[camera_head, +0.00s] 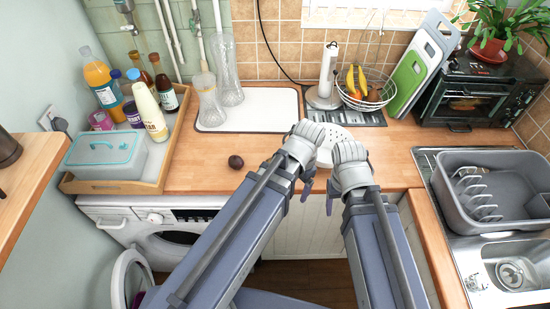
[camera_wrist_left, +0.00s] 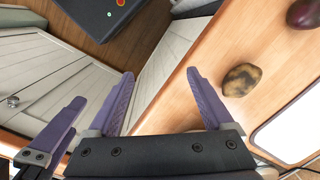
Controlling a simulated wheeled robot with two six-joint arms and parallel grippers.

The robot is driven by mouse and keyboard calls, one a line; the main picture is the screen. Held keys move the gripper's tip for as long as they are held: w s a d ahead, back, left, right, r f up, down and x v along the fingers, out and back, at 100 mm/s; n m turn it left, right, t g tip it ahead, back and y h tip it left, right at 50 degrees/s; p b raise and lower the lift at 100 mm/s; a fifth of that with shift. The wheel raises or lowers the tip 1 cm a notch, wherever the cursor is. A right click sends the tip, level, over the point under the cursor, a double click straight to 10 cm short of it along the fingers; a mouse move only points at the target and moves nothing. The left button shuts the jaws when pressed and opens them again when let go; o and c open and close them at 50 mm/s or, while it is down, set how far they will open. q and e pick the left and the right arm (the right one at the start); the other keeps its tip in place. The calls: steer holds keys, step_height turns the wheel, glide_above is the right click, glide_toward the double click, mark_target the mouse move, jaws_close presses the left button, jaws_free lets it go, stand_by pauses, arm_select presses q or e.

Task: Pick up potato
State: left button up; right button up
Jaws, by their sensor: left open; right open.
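The potato (camera_wrist_left: 240,81) is a mottled tan and dark brown lump lying on the wooden counter in the left wrist view. It does not show in the head view. My left gripper (camera_wrist_left: 160,73) is open and empty, its jaws over the counter's front edge, with the potato just right of the right finger and not between the fingers. In the head view my left gripper (camera_head: 307,188) points down at the counter front. My right gripper (camera_head: 332,194) is close beside it, open, with its jaws partly hidden.
A dark purple round item (camera_head: 236,162) lies on the counter; it also shows in the left wrist view (camera_wrist_left: 303,13). A bottle tray (camera_head: 172,150) is left, the sink (camera_head: 510,270) right.

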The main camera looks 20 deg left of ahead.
arm_select(q)
steer(key=shift+o, duration=0.5)
steer(key=w+a+r+m+p, duration=0.1)
steer(key=w+a+m, duration=0.1)
steer(key=w+m, duration=0.1)
steer(key=w+a+r+m+p, duration=0.1)
steer(key=w+a+m, duration=0.2)
steer(key=w+a+r+m+h+p, duration=0.1)
steer(key=w+a+r+m, duration=0.1)
steer(key=w+a+m, duration=0.1)
steer(key=shift+w+m, duration=0.3)
steer(key=shift+w, duration=0.3)
steer(key=shift+w+a+m, duration=0.25)
steer(key=shift+a+m, duration=0.15)
step_height(320, 180, down, 8)
steer(key=b, duration=0.7)
steer(key=shift+d+b, duration=0.1)
steer(key=shift+b, duration=0.25)
steer(key=shift+r, duration=0.1)
steer(key=shift+c, duration=0.2)
steer(key=c, duration=1.4)
steer(key=shift+c, duration=0.2)
steer(key=shift+r, duration=0.1)
